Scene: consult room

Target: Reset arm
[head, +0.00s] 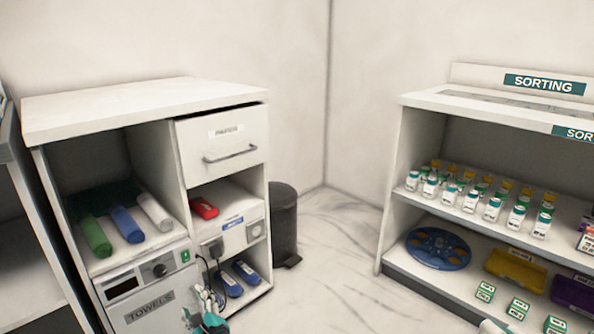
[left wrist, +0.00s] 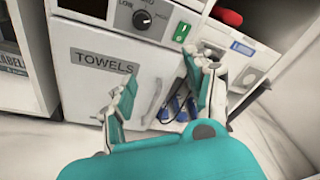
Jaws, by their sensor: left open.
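My left gripper (head: 208,312) is at the bottom of the head view, in front of the lower part of the white cabinet (head: 150,105). In the left wrist view its two fingers (left wrist: 163,88) are spread apart, with nothing between them. Behind them are the towel warmer door (left wrist: 90,62), marked TOWELS, and its handle. The gripper is low in front of the cabinet; whether it touches anything is not clear.
Green, blue and white rolls lie in the cabinet's left bay. Blue devices (head: 245,271) with cables sit low on its right side. A dark bin (head: 284,222) stands behind. The sorting shelf (head: 415,150) with several vials is at right. Marble floor (head: 330,270) lies open between.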

